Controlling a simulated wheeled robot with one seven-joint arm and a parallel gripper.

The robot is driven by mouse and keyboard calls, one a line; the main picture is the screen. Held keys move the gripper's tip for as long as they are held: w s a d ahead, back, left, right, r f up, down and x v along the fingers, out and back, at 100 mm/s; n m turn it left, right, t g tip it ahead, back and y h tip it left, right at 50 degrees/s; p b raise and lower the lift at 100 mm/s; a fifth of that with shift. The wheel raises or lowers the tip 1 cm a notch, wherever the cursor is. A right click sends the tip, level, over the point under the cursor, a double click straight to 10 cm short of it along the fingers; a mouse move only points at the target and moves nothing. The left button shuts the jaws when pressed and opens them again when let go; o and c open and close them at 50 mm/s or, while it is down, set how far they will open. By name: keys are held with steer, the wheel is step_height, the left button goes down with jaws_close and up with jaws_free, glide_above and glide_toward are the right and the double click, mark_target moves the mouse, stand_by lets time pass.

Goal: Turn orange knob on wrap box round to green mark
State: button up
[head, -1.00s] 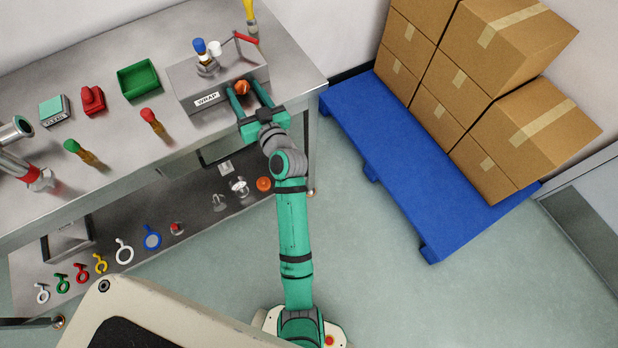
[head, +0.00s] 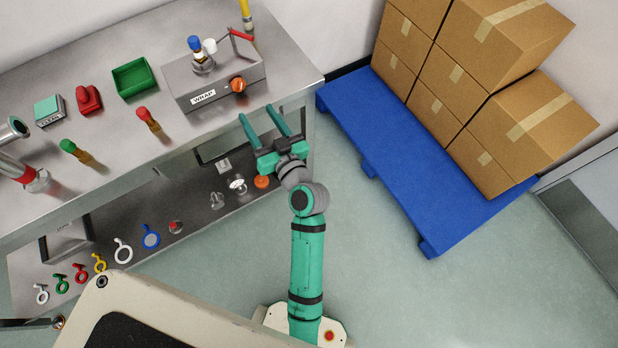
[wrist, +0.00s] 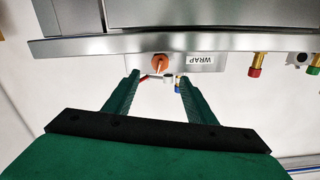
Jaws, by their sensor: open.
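The grey wrap box (head: 188,81) stands on the steel bench top near its right end, with a white WRAP label (head: 203,97) on its front. The orange knob (head: 238,85) sits on that front face, right of the label. It also shows in the wrist view (wrist: 160,63) with a pale line across it, ahead between my fingers. A green mark cannot be made out. My gripper (head: 264,120) is open and empty, in front of the bench edge and apart from the knob. In the wrist view my fingers (wrist: 155,88) are spread.
A blue-topped valve (head: 196,44) and a red lever (head: 241,35) are on top of the box. Red (head: 146,115) and green (head: 70,147) capped pieces stand left. A lower shelf holds several rings. A blue pallet (head: 400,150) with cartons is right; floor between is clear.

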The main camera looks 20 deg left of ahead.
mark_target(241, 90)
steer(key=w+a+m, duration=0.1)
steer(key=w+a, duration=0.1)
steer(key=w+a+m, duration=0.1)
steer(key=w+a, duration=0.1)
steer(key=a, duration=0.1)
steer(key=w+a, duration=0.3)
steer(key=shift+a+m, duration=0.2)
steer(key=shift+m, duration=0.2)
steer(key=n, duration=0.2)
steer(key=shift+s+d+n, duration=0.1)
steer(key=shift+s+n, duration=0.05)
steer(key=shift+n, duration=0.25)
steer(key=n, duration=0.4)
steer(key=shift+n, duration=0.3)
steer(key=s+d+f+m+t+h, duration=0.1)
steer(key=s+d+f+m+h, duration=0.1)
steer(key=s+d, duration=0.3)
steer(key=s+d+f+m+t+h, duration=0.1)
steer(key=s+d+f+m+h, duration=0.2)
steer(key=d, duration=0.8)
steer(key=s+d+f+m+t+h, duration=0.1)
steer(key=s+d+f+m+h, duration=0.1)
steer(key=s+d+f, duration=0.3)
steer(key=shift+s+d+m+h, duration=0.3)
steer(key=shift+s+d+m, duration=0.45)
steer(key=shift+d, duration=0.9)
steer(key=shift+s+f, duration=0.1)
steer(key=shift+s, duration=0.05)
